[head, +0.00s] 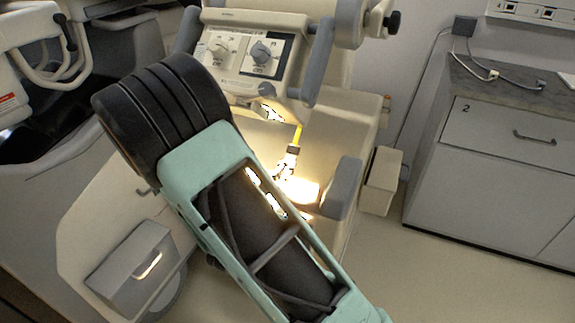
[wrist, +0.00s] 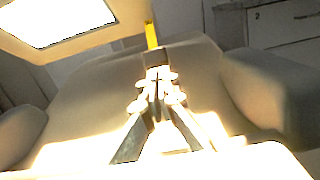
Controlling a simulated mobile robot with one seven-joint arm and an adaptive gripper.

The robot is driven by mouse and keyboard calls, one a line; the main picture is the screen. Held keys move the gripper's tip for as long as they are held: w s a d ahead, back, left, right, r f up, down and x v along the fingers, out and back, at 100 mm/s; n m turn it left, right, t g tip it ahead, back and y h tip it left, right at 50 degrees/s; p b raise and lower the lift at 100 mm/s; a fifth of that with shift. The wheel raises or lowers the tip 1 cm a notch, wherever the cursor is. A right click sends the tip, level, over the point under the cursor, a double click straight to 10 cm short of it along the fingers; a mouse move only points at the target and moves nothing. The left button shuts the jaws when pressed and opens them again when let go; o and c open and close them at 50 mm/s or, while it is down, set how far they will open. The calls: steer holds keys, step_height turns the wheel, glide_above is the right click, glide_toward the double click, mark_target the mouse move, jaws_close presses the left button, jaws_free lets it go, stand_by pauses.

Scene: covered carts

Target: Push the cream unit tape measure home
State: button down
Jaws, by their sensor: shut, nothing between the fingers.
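The cream unit (head: 265,22) has a panel with dials at the top of the head view. Its yellow tape measure (head: 298,134) hangs out below the panel, with a dark block at its lower end (head: 293,149). The yellow strip (wrist: 151,35) and dark end block (wrist: 157,57) also show at the top middle of the wrist view. My gripper (head: 289,164) is shut and empty, just below the end block. In the wrist view its fingertips (wrist: 157,76) meet right at the block; I cannot tell whether they touch it. Glare whitens the fingers. The tape's upper end is hidden in the head view.
Grey padded arms flank the cream unit, one at the lower right (head: 342,188). A grey cabinet (head: 490,190) with drawers stands at the right. A grey box (head: 130,268) sits at the lower left. Open floor lies between unit and cabinet.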

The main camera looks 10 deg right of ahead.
mark_target(293, 149)
steer(key=r+p, duration=0.1)
steer(key=w+d+r+p, duration=0.1)
steer(key=w+r+p, duration=0.1)
steer(key=shift+w+d+r, duration=0.1)
steer(key=shift+d+r, duration=0.15)
steer(key=shift+d, duration=0.1)
steer(key=shift+w+d+r, duration=0.2)
steer(key=shift+w, duration=0.1)
steer(key=shift+f, duration=0.15)
